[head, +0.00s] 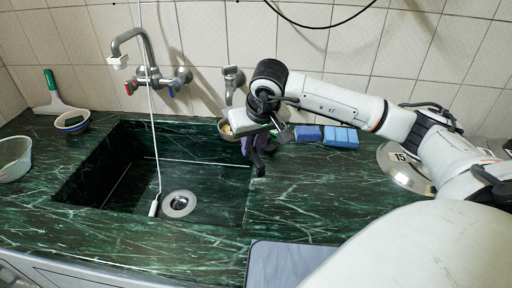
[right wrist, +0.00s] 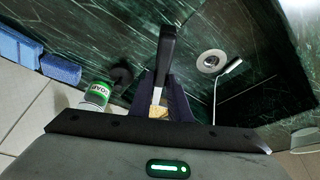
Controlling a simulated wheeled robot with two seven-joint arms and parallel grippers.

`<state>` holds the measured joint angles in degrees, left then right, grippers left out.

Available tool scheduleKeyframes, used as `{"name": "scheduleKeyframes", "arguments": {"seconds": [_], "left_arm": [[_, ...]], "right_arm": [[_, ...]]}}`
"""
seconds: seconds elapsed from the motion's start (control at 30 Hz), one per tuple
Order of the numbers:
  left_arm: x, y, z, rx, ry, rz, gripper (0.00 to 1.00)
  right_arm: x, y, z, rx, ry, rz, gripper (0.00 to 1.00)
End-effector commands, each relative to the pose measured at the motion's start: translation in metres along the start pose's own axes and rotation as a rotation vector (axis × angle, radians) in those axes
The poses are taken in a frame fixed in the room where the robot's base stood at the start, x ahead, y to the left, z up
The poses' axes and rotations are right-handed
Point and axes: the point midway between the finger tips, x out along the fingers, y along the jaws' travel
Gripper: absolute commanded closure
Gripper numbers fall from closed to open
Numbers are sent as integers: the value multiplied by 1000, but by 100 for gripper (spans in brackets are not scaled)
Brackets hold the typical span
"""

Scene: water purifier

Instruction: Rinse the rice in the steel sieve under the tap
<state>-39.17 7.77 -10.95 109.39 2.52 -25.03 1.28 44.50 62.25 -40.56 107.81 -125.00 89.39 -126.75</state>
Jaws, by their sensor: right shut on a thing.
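The tap (head: 130,45), a steel spout with red and blue knobs, is on the tiled wall above the left of the dark sink (head: 130,165). The sieve (head: 229,136) shows partly at the sink's back right corner, a round rim with pale tan contents, partly hidden by my gripper. My right gripper (head: 262,142) is beside it, with dark purplish fingers. In the right wrist view, the fingers (right wrist: 170,100) are shut on a black handle (right wrist: 166,55), which seems to be the sieve's. My left gripper is out of view.
A smaller wall tap (head: 233,80) is just above the sieve. A white hose (head: 152,120) hangs into the sink near the drain (head: 179,204). Blue sponges (head: 340,137) and a steel lid (head: 400,172) are right; bowls (head: 73,121) are left. A green-white can (right wrist: 97,95) stands nearby.

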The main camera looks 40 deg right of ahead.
Motion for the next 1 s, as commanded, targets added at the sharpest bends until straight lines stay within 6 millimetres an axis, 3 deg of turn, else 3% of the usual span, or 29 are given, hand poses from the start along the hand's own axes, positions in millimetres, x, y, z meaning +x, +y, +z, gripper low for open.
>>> {"name": "scheduleKeyframes", "arguments": {"seconds": [0.5,1.0], "left_arm": [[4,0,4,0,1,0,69],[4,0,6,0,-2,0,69]], "right_arm": [[25,0,-39,2,3,-1,100],[30,0,-46,0,2,0,100]]}}
